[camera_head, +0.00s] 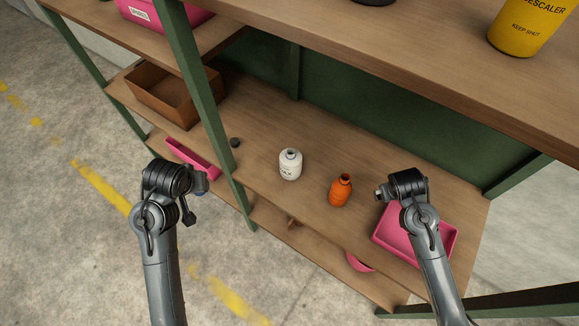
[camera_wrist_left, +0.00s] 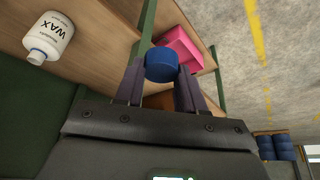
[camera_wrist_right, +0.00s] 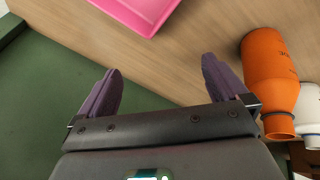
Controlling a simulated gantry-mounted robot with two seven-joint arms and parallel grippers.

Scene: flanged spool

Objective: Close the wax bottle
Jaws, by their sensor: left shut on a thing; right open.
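The white wax bottle (camera_head: 290,165) stands upright on the middle shelf, its dark mouth uncovered. In the left wrist view it shows its WAX label (camera_wrist_left: 50,36). My left gripper (camera_wrist_left: 161,78) is shut on a blue cap (camera_wrist_left: 161,64), held between its fingertips. In the head view this gripper (camera_head: 198,190) is in front of the shelf, left of the bottle and apart from it; the cap is hardly visible there. My right gripper (camera_wrist_right: 160,65) is open and empty. In the head view it is over the right part of the shelf (camera_head: 381,193).
An orange bottle (camera_head: 340,191) stands right of the wax bottle. A pink tray (camera_head: 447,243) lies at the right, a narrow pink bin (camera_head: 190,160) at the left. A small dark round thing (camera_head: 235,142) lies near the green post (camera_head: 212,120). A brown box (camera_head: 150,98) sits further left.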

